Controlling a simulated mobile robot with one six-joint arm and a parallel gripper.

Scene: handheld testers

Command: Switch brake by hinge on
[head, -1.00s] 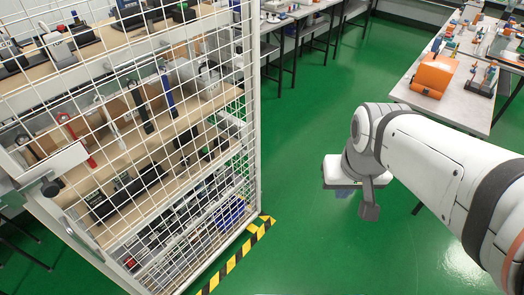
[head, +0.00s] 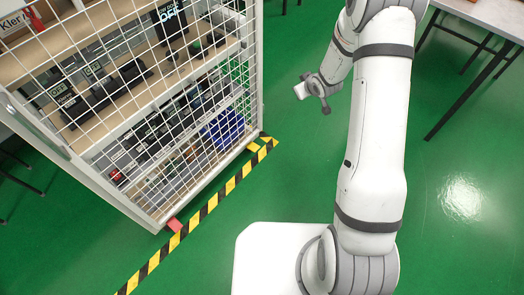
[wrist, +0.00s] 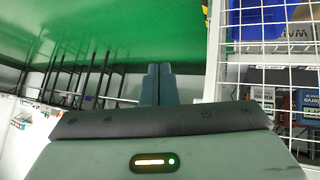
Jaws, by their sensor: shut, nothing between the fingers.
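A mesh-fronted cabinet (head: 208,193) stands at the left in the head view. A small red tab (head: 174,225) shows at its near bottom corner, by the floor. It may be a caster brake, but I cannot tell. No other brake by the hinge can be made out clearly. My gripper (wrist: 158,84) is shut and empty in the wrist view, its two dark fingers together over green floor. In the head view it is right of the cabinet, apart from it and above the floor; its fingertips are hard to make out there. The mesh also shows at the wrist view's right.
Yellow-black tape (head: 205,209) runs along the floor by the cabinet's base. A table (head: 492,18) stands at the upper right. Green floor (head: 285,175) between cabinet and arm is clear. Shelves behind the mesh hold boxes and a blue item (head: 224,130).

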